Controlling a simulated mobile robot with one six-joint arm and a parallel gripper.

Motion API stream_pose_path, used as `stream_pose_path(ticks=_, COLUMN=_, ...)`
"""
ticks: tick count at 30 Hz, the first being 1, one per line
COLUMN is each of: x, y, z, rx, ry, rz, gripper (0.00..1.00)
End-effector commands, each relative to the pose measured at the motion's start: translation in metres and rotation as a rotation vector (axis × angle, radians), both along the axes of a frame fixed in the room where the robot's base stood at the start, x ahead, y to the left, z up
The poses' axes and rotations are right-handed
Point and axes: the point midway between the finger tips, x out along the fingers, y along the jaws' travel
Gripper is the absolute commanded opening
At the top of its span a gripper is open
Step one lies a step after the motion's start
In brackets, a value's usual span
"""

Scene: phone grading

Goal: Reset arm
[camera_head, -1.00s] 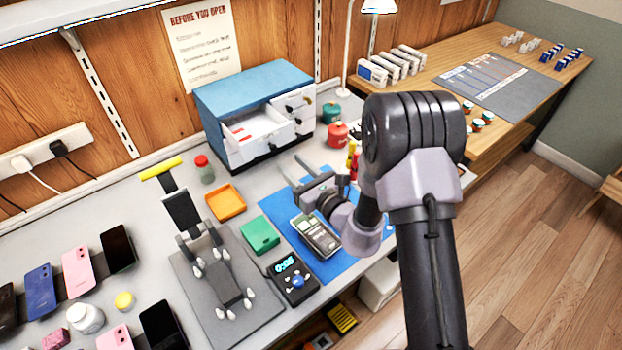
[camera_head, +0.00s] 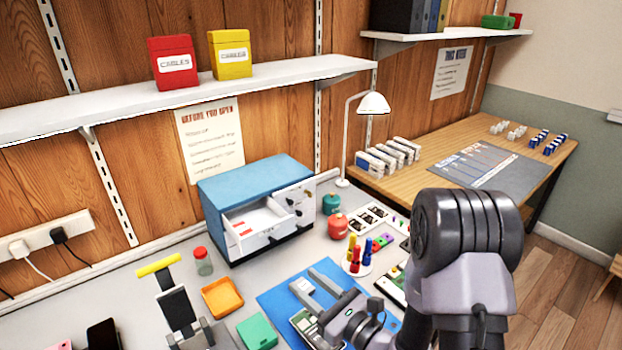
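My gripper (camera_head: 312,292) is over the blue mat (camera_head: 272,297) on the workbench. Its two grey fingers are spread apart and point up and left in the picture, with nothing seen between them. A phone with a partly bare back (camera_head: 304,327) lies on the mat, partly hidden beneath the gripper. My arm fills the lower right of the view.
A blue drawer cabinet (camera_head: 252,182) with an open drawer stands behind the mat. Red (camera_head: 337,226) and green jars, a screwdriver stand (camera_head: 356,262), an orange tray (camera_head: 222,298) and a green box (camera_head: 257,331) are nearby. A lamp (camera_head: 373,104) stands at the back.

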Motion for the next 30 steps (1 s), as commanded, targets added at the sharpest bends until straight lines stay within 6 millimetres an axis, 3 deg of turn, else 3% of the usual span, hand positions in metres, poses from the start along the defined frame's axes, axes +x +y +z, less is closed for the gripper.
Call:
stream_pose_path(ticks=2, x=-0.028, y=0.034, z=0.050, rx=-0.045, ry=-0.087, rz=0.200, gripper=0.40)
stream_pose_path(ticks=4, x=-0.081, y=0.067, z=0.092, rx=-0.160, ry=-0.182, rz=0.460, gripper=0.40)
stream_pose_path(ticks=6, x=-0.146, y=0.082, z=0.112, rx=-0.365, ry=-0.281, rz=0.718, gripper=0.40)
stream_pose_path(ticks=8, x=-0.194, y=0.074, z=0.113, rx=-0.593, ry=-0.361, rz=0.893, gripper=0.40)
stream_pose_path(ticks=9, x=-0.218, y=0.061, z=0.108, rx=-0.770, ry=-0.413, rz=0.981, gripper=0.40)
stream_pose_path(ticks=11, x=-0.240, y=0.030, z=0.100, rx=-1.052, ry=-0.483, rz=1.063, gripper=0.40)
stream_pose_path(ticks=15, x=-0.242, y=-0.047, z=0.106, rx=-1.639, ry=-0.605, rz=1.057, gripper=0.40)
stream_pose_path(ticks=18, x=-0.234, y=-0.081, z=0.123, rx=-1.895, ry=-0.652, rz=0.988, gripper=0.40)
stream_pose_path(ticks=22, x=-0.230, y=-0.097, z=0.134, rx=-2.014, ry=-0.669, rz=0.946, gripper=0.40)
stream_pose_path(ticks=30, x=-0.230, y=-0.097, z=0.134, rx=-2.014, ry=-0.669, rz=0.947, gripper=0.40)
